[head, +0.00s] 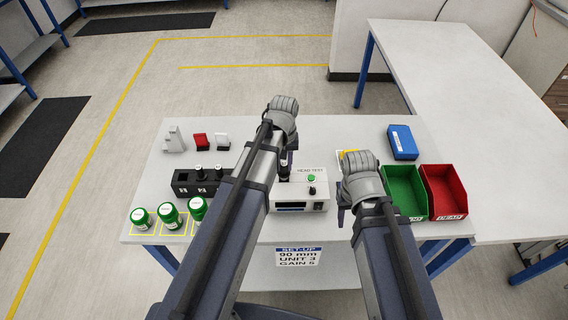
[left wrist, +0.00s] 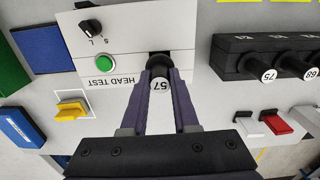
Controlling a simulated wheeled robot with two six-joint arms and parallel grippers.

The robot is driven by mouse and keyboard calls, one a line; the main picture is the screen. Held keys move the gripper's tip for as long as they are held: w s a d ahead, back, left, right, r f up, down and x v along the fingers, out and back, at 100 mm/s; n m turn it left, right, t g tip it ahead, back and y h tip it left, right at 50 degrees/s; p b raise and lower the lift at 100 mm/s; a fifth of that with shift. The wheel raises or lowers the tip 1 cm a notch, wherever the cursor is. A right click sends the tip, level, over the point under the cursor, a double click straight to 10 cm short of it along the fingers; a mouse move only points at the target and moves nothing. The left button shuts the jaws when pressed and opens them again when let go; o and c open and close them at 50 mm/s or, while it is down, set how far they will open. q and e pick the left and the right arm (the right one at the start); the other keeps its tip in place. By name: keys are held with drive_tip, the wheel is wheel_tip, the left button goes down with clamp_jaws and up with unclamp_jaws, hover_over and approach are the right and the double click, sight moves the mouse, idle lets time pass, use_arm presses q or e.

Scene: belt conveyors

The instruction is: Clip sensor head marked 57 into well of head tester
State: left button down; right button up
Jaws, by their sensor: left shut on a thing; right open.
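The head tester (head: 298,200) is a white box with a green button and a black knob, standing mid-table; it also shows in the left wrist view (left wrist: 125,22). My left gripper (left wrist: 160,88) is shut on the black sensor head marked 57 (left wrist: 160,84), whose white cap faces the wrist camera. It holds the head over the tester's dark well (left wrist: 157,58). In the head view the sensor head (head: 284,172) is upright at the tester's left end. I cannot tell how deep it sits. My right gripper (head: 343,216) is open and empty, right of the tester.
A black rack (head: 182,190) left of the tester holds other sensor heads, one marked 75 (left wrist: 269,75). Green-lidded jars (head: 170,216) stand in front. A green bin (head: 405,189), a red bin (head: 446,190) and a blue box (head: 402,142) are at right.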

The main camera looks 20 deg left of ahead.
use_arm(q)
drive_tip(key=shift+f+b, duration=0.3)
drive_tip(key=shift+b, duration=0.05)
drive_tip(key=shift+f+b, duration=0.7)
drive_tip(key=shift+f, duration=0.2)
idle(0.5)
drive_tip(key=c, duration=0.6)
unclamp_jaws()
wheel_tip(320, 180, up, 8)
drive_tip(key=p, duration=0.7)
drive_tip(key=shift+p, duration=0.3)
drive_tip(key=shift+f, duration=0.1)
